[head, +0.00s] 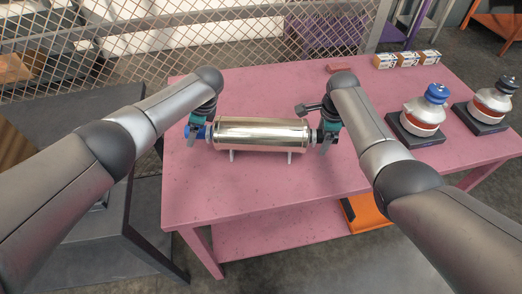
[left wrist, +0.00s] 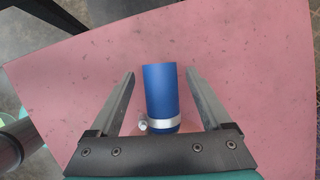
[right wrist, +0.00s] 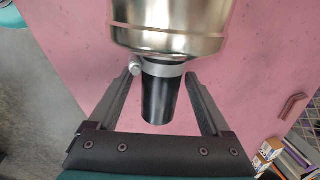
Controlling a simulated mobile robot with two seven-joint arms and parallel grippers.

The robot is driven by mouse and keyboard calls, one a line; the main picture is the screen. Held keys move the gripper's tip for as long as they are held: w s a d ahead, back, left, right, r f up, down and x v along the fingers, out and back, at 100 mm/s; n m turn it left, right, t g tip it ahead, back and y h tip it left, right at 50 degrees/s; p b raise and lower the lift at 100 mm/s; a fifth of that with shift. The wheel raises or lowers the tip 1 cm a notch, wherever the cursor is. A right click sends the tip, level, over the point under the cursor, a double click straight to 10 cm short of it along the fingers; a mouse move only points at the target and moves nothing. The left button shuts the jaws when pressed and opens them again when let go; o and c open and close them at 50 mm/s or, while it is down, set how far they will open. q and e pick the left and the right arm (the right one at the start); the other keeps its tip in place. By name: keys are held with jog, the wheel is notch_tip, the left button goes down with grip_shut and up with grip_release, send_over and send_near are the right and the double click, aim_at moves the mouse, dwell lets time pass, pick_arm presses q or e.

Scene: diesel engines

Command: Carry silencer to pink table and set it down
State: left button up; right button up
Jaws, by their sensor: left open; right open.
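The silencer (head: 262,134) is a shiny metal cylinder lying on the pink table (head: 345,176), with short feet under it. Its blue end pipe (left wrist: 161,92) sits between the spread fingers of my left gripper (left wrist: 160,95), with a gap on both sides. Its black end pipe (right wrist: 160,97) sits between the spread fingers of my right gripper (right wrist: 164,95), also with gaps. Both grippers are open. In the head view my left gripper (head: 197,135) is at the silencer's left end and my right gripper (head: 325,138) at its right end.
Two silver, red-banded parts, one with a blue cap (head: 424,110) and one with a dark cap (head: 494,101), stand on black bases at the table's right. Several small boxes (head: 407,59) and a red block (head: 341,68) lie along the back edge. The front middle is clear.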

pick_arm(q)
jog(key=v, duration=1)
jog(key=shift+r, duration=0.25)
pick_arm(e)
notch_tip(320, 180, up, 12)
jog(key=s, duration=0.2)
jog(key=shift+s, duration=0.2)
jog(key=shift+f, duration=0.1)
